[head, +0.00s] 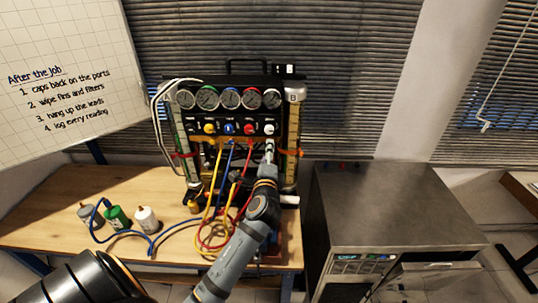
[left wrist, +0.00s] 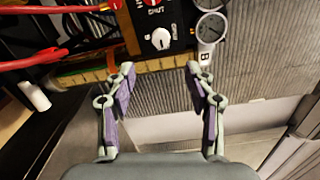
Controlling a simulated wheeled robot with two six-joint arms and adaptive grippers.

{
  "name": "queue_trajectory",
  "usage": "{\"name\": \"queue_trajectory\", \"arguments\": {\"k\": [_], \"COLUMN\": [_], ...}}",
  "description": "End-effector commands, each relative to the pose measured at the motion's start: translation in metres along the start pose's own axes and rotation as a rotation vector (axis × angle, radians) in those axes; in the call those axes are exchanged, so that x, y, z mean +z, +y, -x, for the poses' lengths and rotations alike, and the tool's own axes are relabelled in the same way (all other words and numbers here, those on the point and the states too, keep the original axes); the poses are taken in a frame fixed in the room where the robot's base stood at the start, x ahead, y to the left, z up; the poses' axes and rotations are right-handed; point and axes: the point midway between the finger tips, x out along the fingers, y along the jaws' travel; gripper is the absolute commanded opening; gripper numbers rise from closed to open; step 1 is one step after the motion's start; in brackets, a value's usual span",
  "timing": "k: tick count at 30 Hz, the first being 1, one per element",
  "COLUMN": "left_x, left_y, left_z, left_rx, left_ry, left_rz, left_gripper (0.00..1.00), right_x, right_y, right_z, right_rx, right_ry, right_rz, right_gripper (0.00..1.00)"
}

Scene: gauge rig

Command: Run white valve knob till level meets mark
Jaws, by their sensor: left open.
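The white valve knob (head: 269,129) sits at the right end of the knob row on the gauge rig. In the left wrist view the white knob (left wrist: 161,39) shows beyond and between my fingertips, with a gap. My left gripper (head: 268,151) is open and empty just below the knob; its two fingers (left wrist: 160,72) are spread in the wrist view. The tube marked B (head: 292,125) stands at the rig's right side, with an orange-red band (head: 290,152) across it. The liquid level in it is too small to tell. My right gripper is not in view.
Yellow, blue and red knobs (head: 249,129) sit left of the white one, under several gauges (head: 231,98). Coloured hoses (head: 214,190) hang in front of the rig. Bottles (head: 147,219) stand on the bench's left. A metal cabinet (head: 400,205) stands to the right.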

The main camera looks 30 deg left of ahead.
Motion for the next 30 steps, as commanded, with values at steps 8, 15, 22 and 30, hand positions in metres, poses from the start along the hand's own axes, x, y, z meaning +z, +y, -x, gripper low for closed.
{"name": "queue_trajectory", "arguments": {"k": [8,15,22,30], "left_x": [-0.001,-0.001,0.0,0.001], "left_y": [0.004,0.018,0.009,-0.002], "left_z": [-0.003,-0.024,-0.025,-0.025], "left_rx": [-0.004,-0.025,-0.012,0.0], "left_ry": [-0.004,-0.034,-0.008,0.001], "left_rz": [0.032,0.494,0.883,0.962], "left_gripper": [0.54,0.54,0.54,0.54], "right_x": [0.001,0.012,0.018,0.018], "right_y": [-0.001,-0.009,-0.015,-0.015], "right_z": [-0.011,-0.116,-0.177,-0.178], "right_rx": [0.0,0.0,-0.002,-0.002], "right_ry": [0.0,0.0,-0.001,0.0], "right_rz": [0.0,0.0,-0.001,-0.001], "right_gripper": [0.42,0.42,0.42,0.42]}}
